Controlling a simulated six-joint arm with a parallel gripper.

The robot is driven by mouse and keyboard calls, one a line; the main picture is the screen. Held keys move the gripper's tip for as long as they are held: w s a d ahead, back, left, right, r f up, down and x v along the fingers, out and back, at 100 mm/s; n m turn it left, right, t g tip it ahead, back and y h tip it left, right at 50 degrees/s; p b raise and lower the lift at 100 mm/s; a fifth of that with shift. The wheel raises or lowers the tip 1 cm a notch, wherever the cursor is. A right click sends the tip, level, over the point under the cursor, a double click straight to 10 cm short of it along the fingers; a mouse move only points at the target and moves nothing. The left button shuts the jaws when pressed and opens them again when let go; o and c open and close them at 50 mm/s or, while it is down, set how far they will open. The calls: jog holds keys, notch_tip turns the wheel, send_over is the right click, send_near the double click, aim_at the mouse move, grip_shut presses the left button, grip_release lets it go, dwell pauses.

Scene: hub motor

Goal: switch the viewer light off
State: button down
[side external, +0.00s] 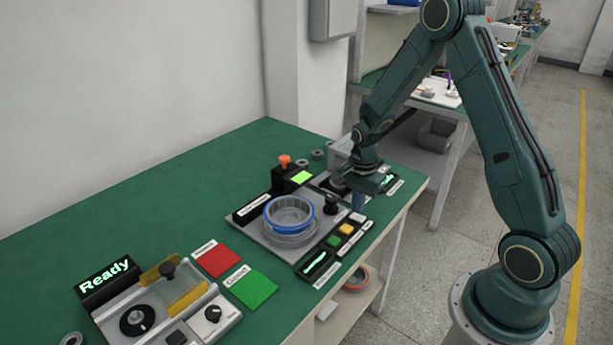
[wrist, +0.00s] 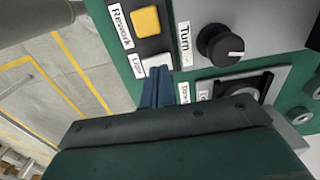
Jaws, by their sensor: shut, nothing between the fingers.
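My gripper (side external: 358,208) is shut and empty, pointing down at the right end of the button row near the bench's front edge. In the wrist view its blue fingers (wrist: 157,88) reach the edge of a white button (wrist: 155,63); I cannot tell whether they touch it. The white button also shows just below the fingertips in the side view (side external: 357,218). Its label is partly hidden. A yellow button (wrist: 146,20) labelled Rework sits beside it. I cannot tell which part is the viewer light or whether it is lit.
A blue-rimmed round motor part (side external: 289,213) sits on the grey fixture. A black knob (wrist: 220,45) stands beside the fingers. Red (side external: 215,260) and green (side external: 252,289) pads and a "Ready" display (side external: 106,280) are at left. The bench's back left is clear.

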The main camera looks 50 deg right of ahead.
notch_tip(320, 180, up, 13)
jog(key=w, duration=0.1)
jog(key=shift+w, duration=0.35)
dwell(0.4)
